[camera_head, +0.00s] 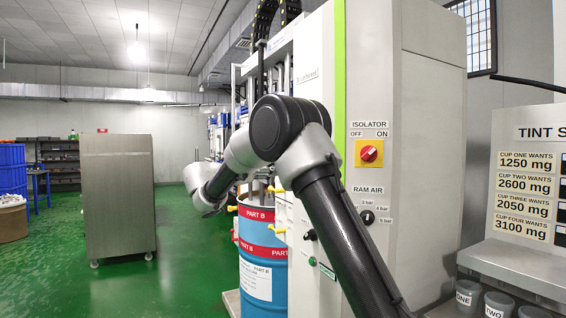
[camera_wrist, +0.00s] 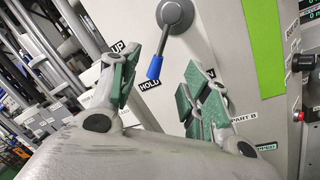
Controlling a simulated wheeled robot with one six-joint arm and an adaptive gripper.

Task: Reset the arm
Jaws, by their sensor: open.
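My arm reaches up and bends left in front of the machine in the head view; the gripper end there is largely hidden behind my arm links. In the wrist view my gripper (camera_wrist: 168,88) is open, with green-padded fingers spread apart and nothing between them. A lever with a blue tip (camera_wrist: 155,67) hangs from a round grey pivot (camera_wrist: 175,14) on the white panel, beyond the fingers. Labels reading UP and HOLD (camera_wrist: 150,84) sit beside the lever. I cannot tell the exact gap between the fingers and the lever.
A blue and red PART B drum (camera_head: 262,262) stands by the machine cabinet (camera_head: 425,150). The cabinet has a red isolator knob (camera_head: 369,153) and a ram air knob (camera_head: 367,217). Labelled cups (camera_head: 498,305) stand at right. Green floor (camera_head: 185,255) is clear around a grey cabinet (camera_head: 117,195).

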